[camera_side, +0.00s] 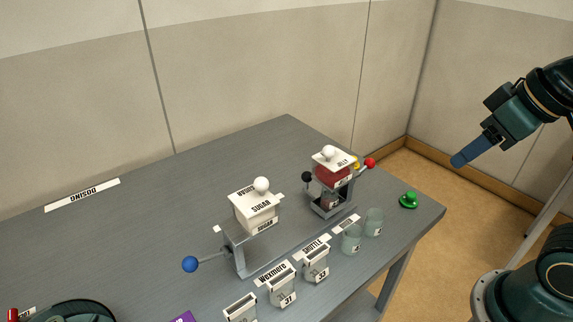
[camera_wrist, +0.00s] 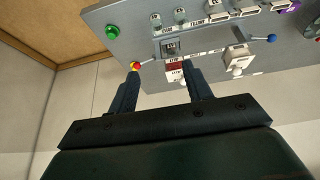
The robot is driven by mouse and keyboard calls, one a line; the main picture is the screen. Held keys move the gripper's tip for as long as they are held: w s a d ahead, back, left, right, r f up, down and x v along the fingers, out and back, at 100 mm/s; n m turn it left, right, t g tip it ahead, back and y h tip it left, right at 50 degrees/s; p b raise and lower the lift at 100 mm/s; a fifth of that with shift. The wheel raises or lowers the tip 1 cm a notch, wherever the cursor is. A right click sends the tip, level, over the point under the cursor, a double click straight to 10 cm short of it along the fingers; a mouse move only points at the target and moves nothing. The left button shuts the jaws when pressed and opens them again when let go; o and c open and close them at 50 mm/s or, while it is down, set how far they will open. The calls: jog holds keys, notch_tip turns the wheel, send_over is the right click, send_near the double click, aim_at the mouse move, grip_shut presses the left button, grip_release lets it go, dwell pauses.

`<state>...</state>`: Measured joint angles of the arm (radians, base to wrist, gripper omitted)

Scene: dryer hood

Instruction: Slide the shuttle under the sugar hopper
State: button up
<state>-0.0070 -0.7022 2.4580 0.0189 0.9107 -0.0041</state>
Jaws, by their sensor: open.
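The white sugar hopper (camera_side: 258,210), with a round knob on top, stands on a grey rail frame (camera_side: 238,252); it also shows in the wrist view (camera_wrist: 237,54). A grey box (camera_side: 329,203) sits under the red jelly hopper (camera_side: 333,175) at the other end; it may be the shuttle, but I cannot tell surely. A blue ball handle (camera_side: 190,264) sticks out left of the frame. A red ball handle (camera_side: 370,162) sticks out beyond the jelly hopper. My gripper (camera_side: 460,160) is open and empty, in the air right of the table, apart from everything.
Two glass cups (camera_side: 351,243) and a green button (camera_side: 408,200) stand near the right edge. A black ball (camera_side: 307,176) is beside the jelly hopper. The table's back (camera_side: 200,180) is clear.

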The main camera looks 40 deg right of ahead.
jog(key=w+r+g, duration=0.1)
jog(key=w+r, duration=0.2)
jog(key=w, duration=0.6)
jog(key=m+g+h, duration=0.2)
jog(key=g, duration=0.3)
send_over(306, 173)
jog(key=a, duration=0.3)
notch_tip(306, 173, down, 15)
jog(key=shift+w+d+r, duration=0.1)
jog(key=shift+w+d, duration=0.15)
jog(key=shift+w, duration=0.1)
jog(key=d+f, duration=0.1)
jog(key=f, duration=0.8)
jog(key=d+f, duration=0.1)
jog(key=f, duration=0.3)
jog(key=shift+s+d+f, duration=0.25)
jog(key=shift+s+d, duration=0.05)
grip_shut()
